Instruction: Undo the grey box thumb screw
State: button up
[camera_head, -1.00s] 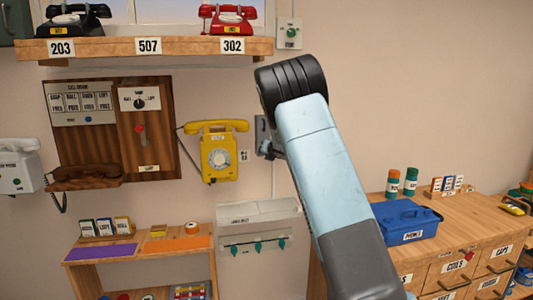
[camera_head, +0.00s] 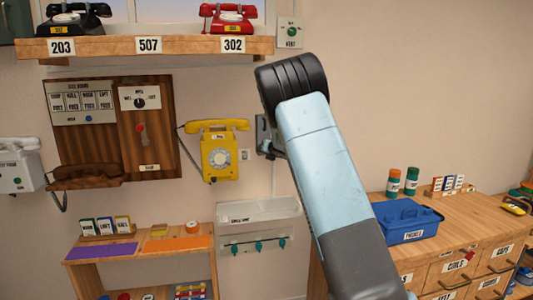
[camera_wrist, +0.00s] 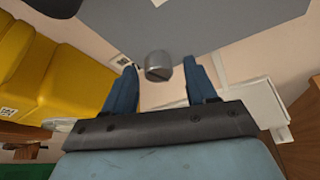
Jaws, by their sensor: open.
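The grey box (camera_wrist: 215,25) fills the top of the wrist view. Its thumb screw (camera_wrist: 158,66) is a short round metal knob with a slot across its face, at the near edge of the box. My gripper (camera_wrist: 160,82) is open, with one blue finger on each side of the thumb screw. Gaps show between the knob and both fingers, so neither appears to touch it. In the head view the grey box (camera_head: 263,136) shows only in part, on the wall right of the yellow phone. My arm hides the rest of it, the screw and my fingers there.
The yellow wall phone (camera_head: 218,152) hangs close to the left of the box. A white tray (camera_head: 258,211) with teal hooks is on the wall below. A blue toolbox (camera_head: 407,219) stands on the wooden cabinet at right. The wall above right is clear.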

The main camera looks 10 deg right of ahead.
jog(key=v, duration=1.3)
jog(key=shift+s, duration=0.25)
jog(key=s+d+r+m+g+h, duration=0.1)
jog(key=s+d+r+m, duration=0.1)
jog(key=s+m, duration=0.45)
jog(key=s+d+r+m+g+h, duration=0.1)
jog(key=s+d+r+m, duration=0.1)
jog(key=s+m, duration=0.5)
jog(key=s+d+r+m+g+h, duration=0.1)
jog(key=s+d+r+m+h, duration=0.15)
jog(key=s+m, duration=0.45)
jog(key=s+a+f+m+g, duration=0.1)
jog(key=s+m, duration=0.3)
jog(key=s, duration=0.6)
jog(key=s+a+f+m+g+y, duration=0.1)
jog(key=s+a+m, duration=0.3)
jog(key=s, duration=0.6)
jog(key=s+a+f+m+g+y, duration=0.1)
jog(key=s+a+f+m+g, duration=0.1)
jog(key=s, duration=0.8)
jog(key=shift+s+a+m+g, duration=0.25)
jog(key=shift+a+m+g, duration=0.35)
jog(key=shift+m, duration=0.65)
jog(key=shift+c, duration=0.2)
